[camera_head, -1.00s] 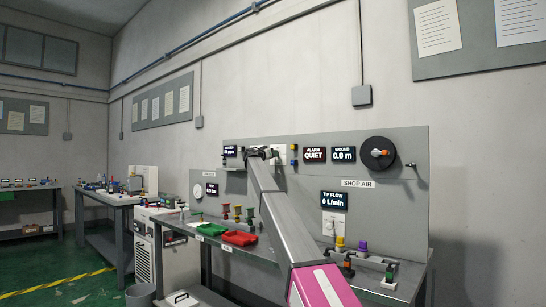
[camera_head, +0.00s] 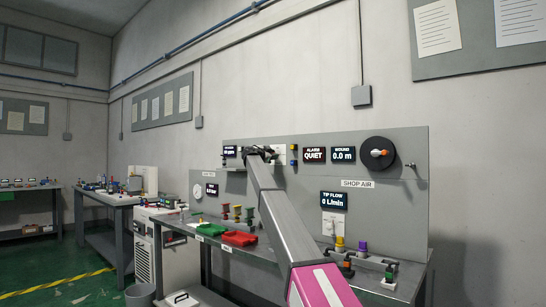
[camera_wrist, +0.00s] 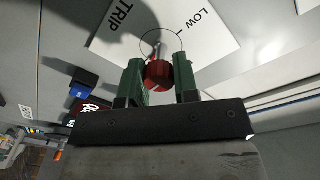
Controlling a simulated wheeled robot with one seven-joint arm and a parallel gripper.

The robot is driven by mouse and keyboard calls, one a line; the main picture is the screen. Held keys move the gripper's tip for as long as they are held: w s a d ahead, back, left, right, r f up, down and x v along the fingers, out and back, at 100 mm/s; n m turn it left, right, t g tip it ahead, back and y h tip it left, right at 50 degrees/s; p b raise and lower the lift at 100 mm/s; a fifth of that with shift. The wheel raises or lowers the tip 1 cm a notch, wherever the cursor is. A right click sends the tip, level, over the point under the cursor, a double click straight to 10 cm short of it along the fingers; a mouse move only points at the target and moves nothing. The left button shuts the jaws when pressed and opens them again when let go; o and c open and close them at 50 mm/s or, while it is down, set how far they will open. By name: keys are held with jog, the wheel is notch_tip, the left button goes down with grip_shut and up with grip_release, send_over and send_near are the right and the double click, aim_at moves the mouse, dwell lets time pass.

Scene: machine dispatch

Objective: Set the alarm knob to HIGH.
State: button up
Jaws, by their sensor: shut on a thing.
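The red knob (camera_wrist: 158,74) sits on a white plate (camera_wrist: 210,28) in the wrist view. The plate carries the words LOW at upper right and TRIP at upper left; no HIGH label shows. A grey pointer at the knob's far side points up the picture, between the two words. My gripper (camera_wrist: 160,68) has its green fingers on either side of the knob and is shut on it. In the head view my gripper (camera_head: 258,151) is at the panel and hides the knob. The alarm display (camera_head: 314,155) reads QUIET.
The grey panel (camera_head: 385,205) also bears a wound display (camera_head: 343,154), a black reel (camera_head: 378,153) and a tip flow display (camera_head: 334,200).

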jog(key=shift+s+f+m, duration=0.1)
jog(key=shift+f+m, duration=0.05)
jog(key=shift+m, duration=0.55)
jog(key=o, duration=0.9)
jog(key=v, duration=1)
jog(key=shift+s+a, duration=0.3)
